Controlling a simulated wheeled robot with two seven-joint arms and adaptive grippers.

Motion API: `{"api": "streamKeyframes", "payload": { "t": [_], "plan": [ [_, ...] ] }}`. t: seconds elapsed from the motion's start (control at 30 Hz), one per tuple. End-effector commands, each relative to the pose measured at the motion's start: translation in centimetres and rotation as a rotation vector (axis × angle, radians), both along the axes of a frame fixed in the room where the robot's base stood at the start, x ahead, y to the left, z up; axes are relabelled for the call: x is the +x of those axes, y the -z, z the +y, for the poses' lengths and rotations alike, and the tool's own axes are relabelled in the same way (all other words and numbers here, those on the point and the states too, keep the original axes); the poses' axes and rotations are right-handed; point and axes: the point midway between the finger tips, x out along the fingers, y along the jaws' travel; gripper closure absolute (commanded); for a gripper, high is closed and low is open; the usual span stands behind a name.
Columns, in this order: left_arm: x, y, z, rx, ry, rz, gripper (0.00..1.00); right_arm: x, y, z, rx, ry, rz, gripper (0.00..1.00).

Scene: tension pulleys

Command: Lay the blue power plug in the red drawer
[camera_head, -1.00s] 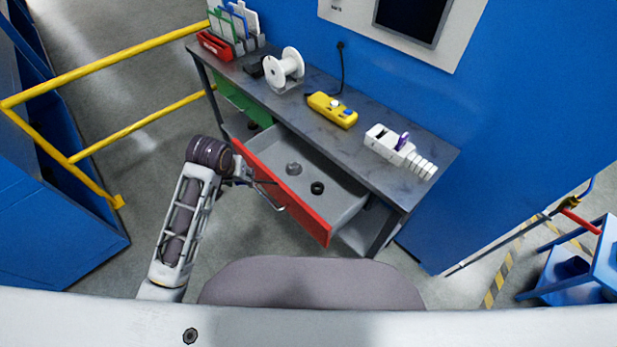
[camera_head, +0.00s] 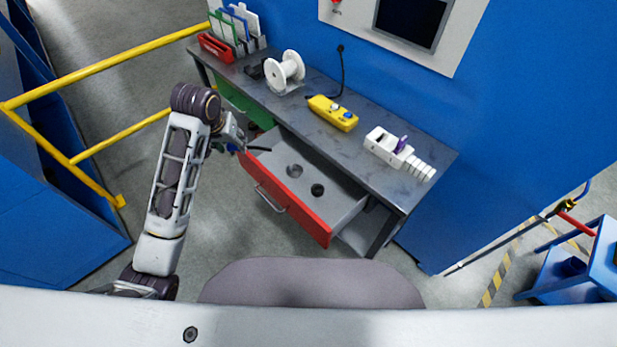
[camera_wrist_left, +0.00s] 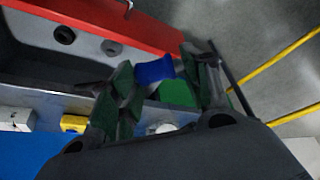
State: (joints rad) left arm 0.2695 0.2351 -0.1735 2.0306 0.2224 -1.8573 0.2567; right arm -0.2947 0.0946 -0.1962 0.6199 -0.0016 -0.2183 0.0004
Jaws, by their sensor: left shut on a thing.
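The red drawer (camera_head: 290,200) under the workbench is pulled open, and its grey inside shows. A grey round part (camera_head: 294,171) and a black round part (camera_head: 317,189) lie in it. My left gripper (camera_head: 250,149) is at the drawer's left end, above its rim. In the left wrist view, my left gripper (camera_wrist_left: 155,75) is shut on the blue power plug (camera_wrist_left: 153,71), with the red drawer front (camera_wrist_left: 100,22) behind. My right gripper is out of view.
The bench top (camera_head: 385,178) above the drawer carries a white spool (camera_head: 285,70), a yellow control box (camera_head: 332,113) and a white device (camera_head: 390,148). A green drawer (camera_head: 240,105) is left of the red one. Yellow rails (camera_head: 110,65) stand at the left.

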Motion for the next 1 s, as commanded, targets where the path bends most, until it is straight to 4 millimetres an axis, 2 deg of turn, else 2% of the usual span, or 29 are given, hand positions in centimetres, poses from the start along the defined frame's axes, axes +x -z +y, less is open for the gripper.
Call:
{"api": "streamKeyframes", "payload": {
  "t": [0.1, 0.7, 0.87, 1.0],
  "plan": [
    [1.0, -2.2, 0.3, 0.001, 0.009, -0.003, 0.76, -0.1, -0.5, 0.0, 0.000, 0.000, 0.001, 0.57],
    [5.3, -11.4, 0.8, 0.003, 0.102, -0.002, 0.76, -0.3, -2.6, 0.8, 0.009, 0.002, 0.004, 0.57],
    [6.3, -13.3, 0.4, 0.006, 0.162, 0.000, 0.76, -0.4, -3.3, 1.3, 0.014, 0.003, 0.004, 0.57],
    [6.7, -13.5, -0.1, 0.005, 0.225, 0.002, 0.76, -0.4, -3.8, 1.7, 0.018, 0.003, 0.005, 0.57]
  ]
}}
